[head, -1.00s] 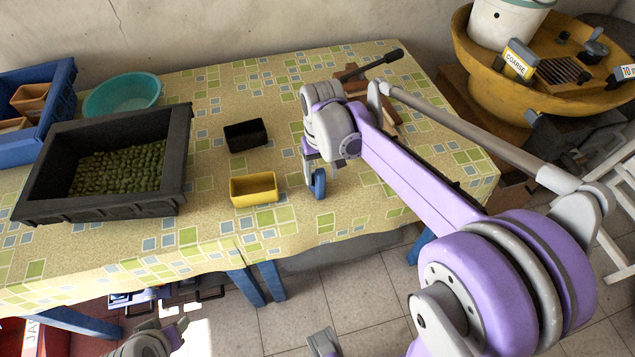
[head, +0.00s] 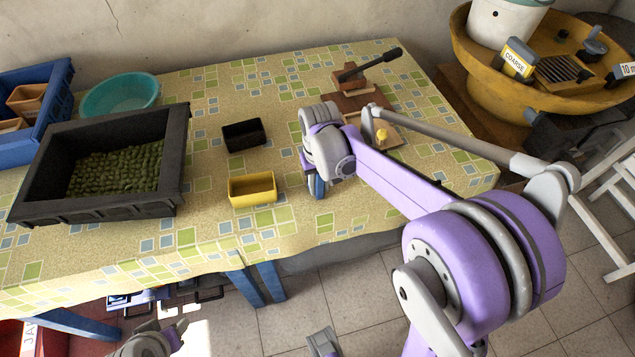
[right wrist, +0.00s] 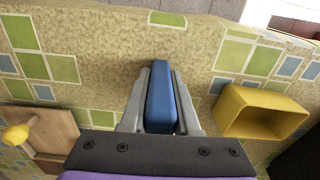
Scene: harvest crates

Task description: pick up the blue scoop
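The blue scoop (head: 318,187) is near the front edge of the patterned table, just right of the yellow box. Only a blue part of it shows; my right gripper hides the rest in the head view. In the right wrist view, the blue scoop (right wrist: 160,97) is between the two grey fingers of my right gripper (right wrist: 161,78). Both fingers lie close against its sides, and the gripper looks shut on it. I see no clear gap under it. My left gripper (head: 178,333) is low at the bottom edge, away from the table; its opening is unclear.
The yellow box (head: 253,189) and a black box (head: 244,136) stand left of my right gripper. A dark crate (head: 98,211) of green produce and a teal bowl (head: 120,93) are farther left. A wooden board with a yellow knob (head: 382,134) is behind my right arm.

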